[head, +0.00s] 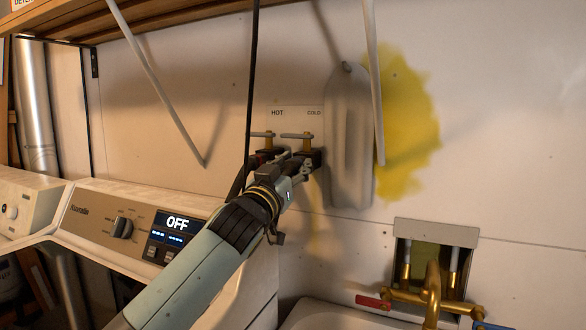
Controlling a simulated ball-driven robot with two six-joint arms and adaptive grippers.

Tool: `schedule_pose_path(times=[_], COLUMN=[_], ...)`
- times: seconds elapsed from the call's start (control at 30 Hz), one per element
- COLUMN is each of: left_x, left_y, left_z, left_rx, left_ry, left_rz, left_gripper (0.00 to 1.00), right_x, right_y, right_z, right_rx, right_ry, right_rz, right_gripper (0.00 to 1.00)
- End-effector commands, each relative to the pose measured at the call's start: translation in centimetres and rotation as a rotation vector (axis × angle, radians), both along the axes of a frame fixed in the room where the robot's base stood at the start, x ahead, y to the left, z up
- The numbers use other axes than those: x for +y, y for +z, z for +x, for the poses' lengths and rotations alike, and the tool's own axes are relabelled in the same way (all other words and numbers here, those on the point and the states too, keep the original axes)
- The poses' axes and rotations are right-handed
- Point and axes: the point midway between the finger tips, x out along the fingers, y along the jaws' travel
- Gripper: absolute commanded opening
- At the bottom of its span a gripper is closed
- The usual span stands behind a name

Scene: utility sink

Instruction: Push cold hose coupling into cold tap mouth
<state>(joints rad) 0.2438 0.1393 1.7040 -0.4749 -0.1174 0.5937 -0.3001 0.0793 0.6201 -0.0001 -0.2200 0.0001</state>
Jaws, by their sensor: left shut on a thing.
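The cold tap (307,140), brass with a bar handle, is on the wall under the COLD label. The similar hot tap (268,141) is just left of it under the HOT label. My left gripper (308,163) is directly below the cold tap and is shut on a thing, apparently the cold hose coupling. The coupling and the tap mouth are hidden by the fingers, so I cannot tell whether they touch. A thin black line, perhaps a hose (254,70), hangs from above and passes behind my left arm. My right gripper is not in view.
A washing machine (90,212) reading OFF stands at lower left. A brass faucet (432,292) rises over the sink (330,318) at lower right. A wooden shelf (150,18) is above.

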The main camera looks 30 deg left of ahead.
Motion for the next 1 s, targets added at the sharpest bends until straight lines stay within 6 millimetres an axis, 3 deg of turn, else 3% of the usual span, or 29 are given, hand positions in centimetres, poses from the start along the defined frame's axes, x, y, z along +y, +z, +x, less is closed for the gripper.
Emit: schedule_pose_path(times=[0.07, 0.1, 0.3, 0.67, 0.77, 1.0], left_x=[0.0, 0.0, 0.0, 0.0, -0.1, -0.4], left_y=[0.1, 0.1, 0.1, -0.2, -0.7, -2.2], left_z=[0.2, 0.2, 0.2, -0.5, -1.9, -7.3], left_rx=[-0.001, -0.001, -0.001, 0.001, 0.002, 0.003], left_ry=[0.000, 0.000, 0.000, 0.000, 0.000, 0.001], left_rz=[0.000, 0.000, 0.000, -0.001, 0.000, 0.003], left_gripper=[0.00, 0.32, 0.58, 0.58, 0.58, 0.58], right_x=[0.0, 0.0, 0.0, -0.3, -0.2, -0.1], right_y=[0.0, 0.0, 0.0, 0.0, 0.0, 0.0], right_z=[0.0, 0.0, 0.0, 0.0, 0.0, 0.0], right_rx=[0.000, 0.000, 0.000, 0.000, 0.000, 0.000], right_ry=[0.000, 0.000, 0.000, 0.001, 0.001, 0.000], right_rz=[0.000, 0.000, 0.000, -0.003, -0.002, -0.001], right_gripper=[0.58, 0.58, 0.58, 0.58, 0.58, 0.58])
